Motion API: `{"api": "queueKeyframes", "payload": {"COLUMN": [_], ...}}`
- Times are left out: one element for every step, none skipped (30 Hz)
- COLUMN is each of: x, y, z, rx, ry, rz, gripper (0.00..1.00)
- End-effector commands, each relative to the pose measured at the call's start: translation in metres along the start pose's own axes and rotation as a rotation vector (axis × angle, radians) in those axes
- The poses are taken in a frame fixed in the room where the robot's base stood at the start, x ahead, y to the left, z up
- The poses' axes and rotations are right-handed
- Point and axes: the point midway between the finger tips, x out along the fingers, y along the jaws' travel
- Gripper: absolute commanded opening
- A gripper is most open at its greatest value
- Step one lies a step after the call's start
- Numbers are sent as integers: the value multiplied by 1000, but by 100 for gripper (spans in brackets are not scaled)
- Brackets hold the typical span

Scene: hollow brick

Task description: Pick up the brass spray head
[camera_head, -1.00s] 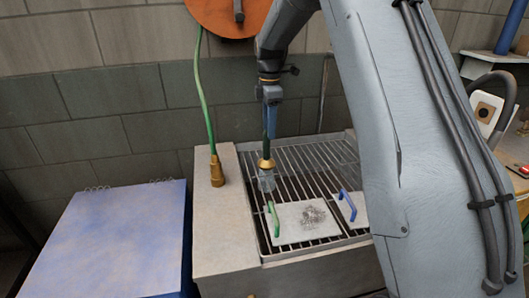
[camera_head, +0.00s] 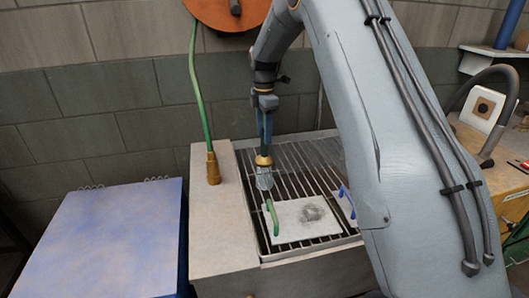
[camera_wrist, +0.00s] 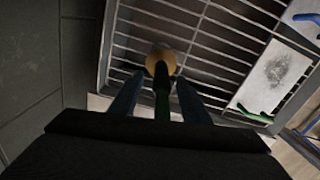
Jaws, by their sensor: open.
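The brass spray head (camera_head: 263,161) is over the wire grate, with a brass collar, a pale flared part below and a green stem above. In the wrist view its round brass part (camera_wrist: 160,60) lies just past the fingertips. My gripper (camera_head: 264,138) points down from above and is open. Its two fingers (camera_wrist: 158,88) stand on either side of the green stem, just above the collar. Whether a finger touches the stem cannot be told.
A brass fitting (camera_head: 213,167) on a green hose (camera_head: 200,90) stands on the stone ledge (camera_head: 220,235) at left. White pads with green (camera_head: 272,217) and blue (camera_head: 347,201) handles lie on the grate (camera_head: 300,170). A blue-topped box (camera_head: 110,235) stands further left.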

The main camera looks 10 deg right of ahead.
Motion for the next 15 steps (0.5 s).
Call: {"api": "queueKeyframes", "payload": {"x": [6, 10, 15, 19, 24, 29, 33, 36, 39, 41, 42, 43, 43, 43, 43], "y": [-3, -3, -4, -4, -4, -4, -3, -3, -3, -3, -3, -3, -2, -2, -2], "z": [0, 0, 0, 0, 0, 0, 0, 0, 0, 0, 0, 0, 0, 0, 0], "rx": [0, 0, 0, 0, 0, 0, 0, 0, 0, 0, 0, 0, 0, 0, 0], "ry": [1, 1, 1, 1, 1, 1, 0, 0, 0, 0, 0, 0, 0, 0, 0], "rz": [-4, -5, -4, -4, -5, -3, -2, -2, -3, -2, -1, -1, 0, 0, 0], "gripper": [43, 43, 43, 43, 43, 43, 43, 43, 43, 43, 43, 43, 43, 43, 43]}}
